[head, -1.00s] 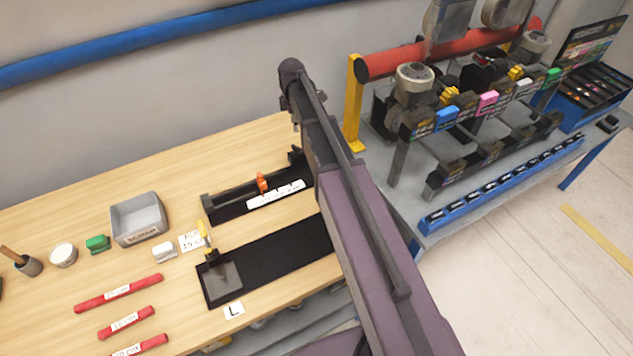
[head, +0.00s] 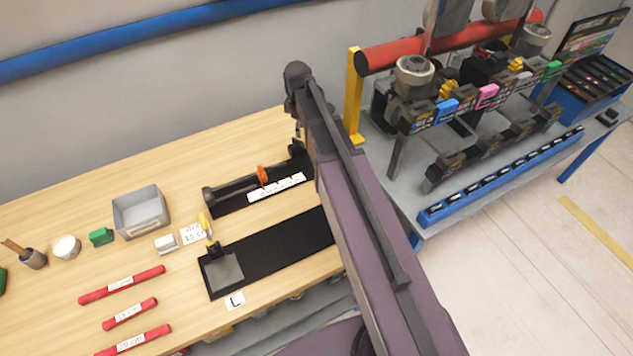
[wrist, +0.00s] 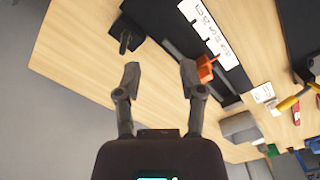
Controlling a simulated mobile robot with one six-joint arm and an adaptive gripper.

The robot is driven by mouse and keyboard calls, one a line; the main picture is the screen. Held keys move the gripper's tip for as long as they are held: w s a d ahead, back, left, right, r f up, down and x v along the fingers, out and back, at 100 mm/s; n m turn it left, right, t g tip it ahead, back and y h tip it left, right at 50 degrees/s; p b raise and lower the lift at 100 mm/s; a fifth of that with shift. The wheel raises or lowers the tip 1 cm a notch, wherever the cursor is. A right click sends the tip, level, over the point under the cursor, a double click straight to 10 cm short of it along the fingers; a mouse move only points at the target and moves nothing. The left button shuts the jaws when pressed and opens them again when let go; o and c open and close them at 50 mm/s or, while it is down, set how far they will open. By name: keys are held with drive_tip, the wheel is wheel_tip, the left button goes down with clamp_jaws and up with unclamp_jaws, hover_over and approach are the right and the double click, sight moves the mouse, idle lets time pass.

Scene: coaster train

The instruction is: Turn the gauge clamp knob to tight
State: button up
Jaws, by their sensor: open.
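The length gauge (head: 230,198) is a long black fixture with a white scale strip (head: 277,187), lying on the wooden bench left of my arm. An orange piece (head: 262,175) stands upright on it; it also shows in the wrist view (wrist: 205,69) beside the right finger. A dark knob-like part (wrist: 127,38) sticks out near the gauge's end, ahead of the left finger. I cannot tell for certain which part is the clamp knob. My gripper (wrist: 160,74) is open and empty, its fingers apart over bare wood. My arm hides it in the head view.
A black mat with a grey plate (head: 226,270) lies in front of the gauge. A grey bin (head: 140,213), a green block (head: 101,237) and red sticks (head: 122,285) lie to the left. A second bench (head: 400,185) with machinery stands right of my arm.

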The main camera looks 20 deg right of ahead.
drive_tip(key=s+f+m+b, duration=0.2)
drive_tip(key=s+m, duration=0.4)
drive_tip(key=s, duration=0.3)
drive_tip(key=s+f+m+b, duration=0.2)
drive_tip(key=s+m, duration=0.4)
drive_tip(key=s, duration=0.3)
drive_tip(key=shift+a, duration=0.1)
wheel_tip(320, 180, up, 6)
drive_tip(key=n+p, duration=0.6)
drive_tip(key=n, duration=0.1)
hover_over(297, 140)
drive_tip(key=shift+w+f, duration=0.1)
drive_tip(key=shift+f, duration=0.05)
drive_tip(key=shift+f, duration=0.2)
wheel_tip(297, 140, down, 13)
drive_tip(key=b, duration=1.4)
drive_tip(key=shift+f, duration=0.2)
